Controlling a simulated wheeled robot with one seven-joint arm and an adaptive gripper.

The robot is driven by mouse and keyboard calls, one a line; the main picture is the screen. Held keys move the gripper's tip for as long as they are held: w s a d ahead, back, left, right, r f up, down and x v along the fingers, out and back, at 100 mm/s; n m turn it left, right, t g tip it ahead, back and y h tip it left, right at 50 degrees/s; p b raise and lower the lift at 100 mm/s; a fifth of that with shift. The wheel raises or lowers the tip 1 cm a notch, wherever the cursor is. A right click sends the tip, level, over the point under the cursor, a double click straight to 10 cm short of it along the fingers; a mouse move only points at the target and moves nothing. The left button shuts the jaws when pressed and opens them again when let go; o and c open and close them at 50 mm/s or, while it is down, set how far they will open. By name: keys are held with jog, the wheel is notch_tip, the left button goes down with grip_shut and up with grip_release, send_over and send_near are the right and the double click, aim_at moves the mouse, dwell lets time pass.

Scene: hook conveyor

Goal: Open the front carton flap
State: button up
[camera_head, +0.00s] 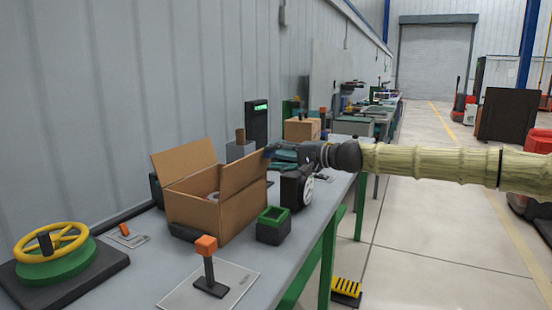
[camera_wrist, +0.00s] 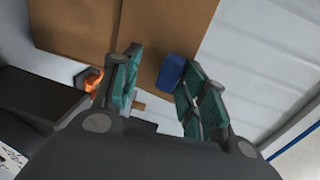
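The brown carton (camera_head: 205,215) stands on the bench in the head view. One flap (camera_head: 183,160) stands up on its left, and another flap (camera_head: 243,172) stands up on its right, beside my gripper (camera_head: 284,153). In the wrist view, brown cardboard (camera_wrist: 95,25) fills the upper left. A blue block or tab (camera_wrist: 171,71) lies at its edge, between my fingertips (camera_wrist: 159,65) and close to the right one. A visible gap separates the left finger from it. My gripper is open. The flap's far side is partly hidden.
On the bench (camera_head: 150,270), an orange-topped lever (camera_head: 207,265) stands before the carton and a green-rimmed box (camera_head: 273,225) to its right. A yellow handwheel (camera_head: 50,243) is at left. A round gauge (camera_head: 297,190) sits beneath my gripper. Open floor lies to the right.

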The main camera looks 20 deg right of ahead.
jog(key=v, duration=1.2)
dwell(0.6)
jog(key=shift+a, duration=0.1)
dwell(0.4)
